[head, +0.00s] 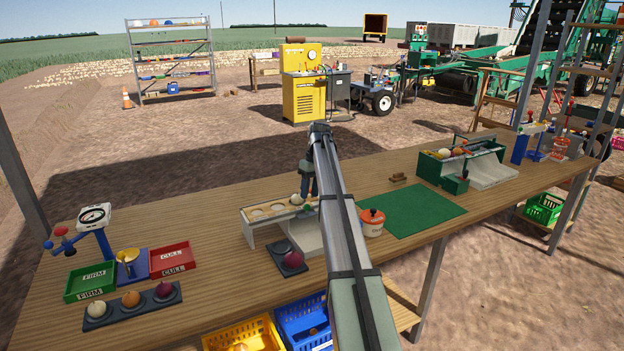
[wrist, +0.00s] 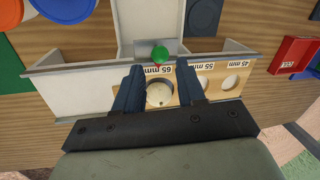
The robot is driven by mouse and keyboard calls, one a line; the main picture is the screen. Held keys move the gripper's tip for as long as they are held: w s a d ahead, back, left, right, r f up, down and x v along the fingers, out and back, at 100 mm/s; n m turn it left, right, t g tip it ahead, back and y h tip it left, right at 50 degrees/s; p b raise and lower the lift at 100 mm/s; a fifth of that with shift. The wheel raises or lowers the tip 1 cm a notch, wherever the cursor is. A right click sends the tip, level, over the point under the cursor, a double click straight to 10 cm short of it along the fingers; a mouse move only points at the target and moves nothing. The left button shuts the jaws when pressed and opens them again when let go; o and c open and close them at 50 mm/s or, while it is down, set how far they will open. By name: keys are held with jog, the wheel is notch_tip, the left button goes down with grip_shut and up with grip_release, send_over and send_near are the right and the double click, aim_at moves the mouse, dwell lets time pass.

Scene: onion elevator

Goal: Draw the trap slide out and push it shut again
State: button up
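The sizing stand (head: 247,230) is a pale box with a wooden top board (wrist: 215,82) marked 65, 55 and 45 mm beside its round holes. A pale onion (wrist: 160,95) sits at the 65 mm hole. A green ball knob (wrist: 160,54) with a bit of red under it stands at the board's edge by that hole; I take it as the trap slide's handle. My gripper (wrist: 160,66) is over the board, its blue fingers apart on either side of the knob, with gaps visible. The slide itself is not clearly seen. In the head view my arm hides part of the stand.
A dark tray with a red onion (head: 293,261) stands in front of the stand. An orange-lidded pot (head: 372,221) and a green mat (head: 410,209) lie to the right. Red (head: 172,260) and green bins (head: 90,281) stand left. Bare table lies behind the stand.

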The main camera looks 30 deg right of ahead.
aim_at(297, 198)
jog(key=shift+a+f, duration=0.25)
jog(key=shift+f, duration=1.1)
jog(key=shift+a+f, duration=0.25)
jog(key=shift+f, duration=1.05)
grip_shut()
jog(key=shift+s, duration=0.1)
